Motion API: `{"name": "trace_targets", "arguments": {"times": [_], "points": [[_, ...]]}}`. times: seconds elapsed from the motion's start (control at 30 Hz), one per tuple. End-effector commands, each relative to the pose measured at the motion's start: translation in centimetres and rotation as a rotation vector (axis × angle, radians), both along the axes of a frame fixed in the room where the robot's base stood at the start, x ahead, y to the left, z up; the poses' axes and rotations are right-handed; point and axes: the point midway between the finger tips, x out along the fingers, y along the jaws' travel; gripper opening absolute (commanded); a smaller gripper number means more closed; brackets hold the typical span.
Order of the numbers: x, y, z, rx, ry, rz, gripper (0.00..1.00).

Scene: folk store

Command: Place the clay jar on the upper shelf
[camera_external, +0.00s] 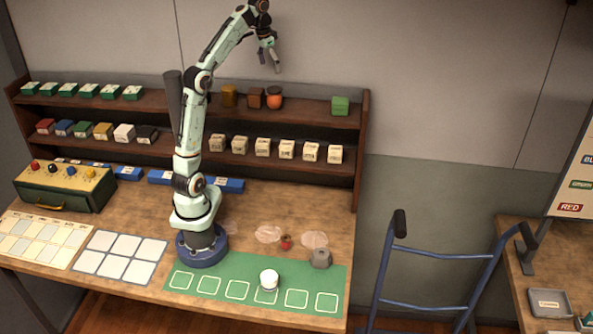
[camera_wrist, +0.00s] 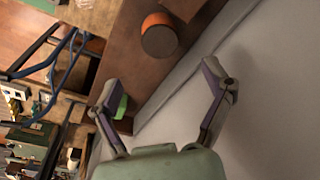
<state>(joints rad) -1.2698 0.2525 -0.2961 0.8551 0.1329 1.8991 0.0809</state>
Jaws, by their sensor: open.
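A round orange jar with a dark top, which looks like the clay jar (camera_external: 274,98), stands on the upper shelf (camera_external: 310,113), right of a brown block. In the wrist view the orange jar (camera_wrist: 158,38) shows beyond my fingertips, on the brown shelf board (camera_wrist: 128,60). My gripper (camera_external: 269,66) is raised above the upper shelf, over the orange jar. Its fingers are spread and empty, apart from the jar. In the wrist view the gripper (camera_wrist: 160,78) shows both fingers wide apart with nothing between them.
A brown jar (camera_external: 229,95) and brown block (camera_external: 256,97) stand left of the orange jar; a green block (camera_external: 340,105) is farther right. Several labelled boxes fill the lower shelf.

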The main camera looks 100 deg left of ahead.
Motion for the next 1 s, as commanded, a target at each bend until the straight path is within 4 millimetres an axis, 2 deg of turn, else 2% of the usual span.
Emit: {"name": "trace_targets", "arguments": {"times": [0.17,0.27,0.37,0.4,0.47,0.53,0.6,0.73,0.8,0.9,1.0], "points": [[0.1,-0.3,0.9,0.0,0.0,-0.005,0.81],[1.6,-2.0,0.4,-0.007,0.011,-0.045,0.81],[4.2,-5.9,-1.2,-0.019,0.031,-0.128,0.81],[5.3,-8.1,-2.3,-0.023,0.041,-0.17,0.81],[6.3,-11.7,-4.2,-0.028,0.057,-0.235,0.81],[6.4,-15.9,-6.8,-0.029,0.074,-0.306,0.81],[5.6,-19.7,-9.8,-0.03,0.092,-0.377,0.81],[2.0,-25.0,-15.7,-0.025,0.123,-0.497,0.81],[-0.2,-26.7,-18.5,-0.02,0.136,-0.553,0.81],[-2.9,-28.1,-21.8,-0.013,0.153,-0.617,0.81],[-4.6,-28.6,-23.9,-0.008,0.163,-0.655,0.81]]}}
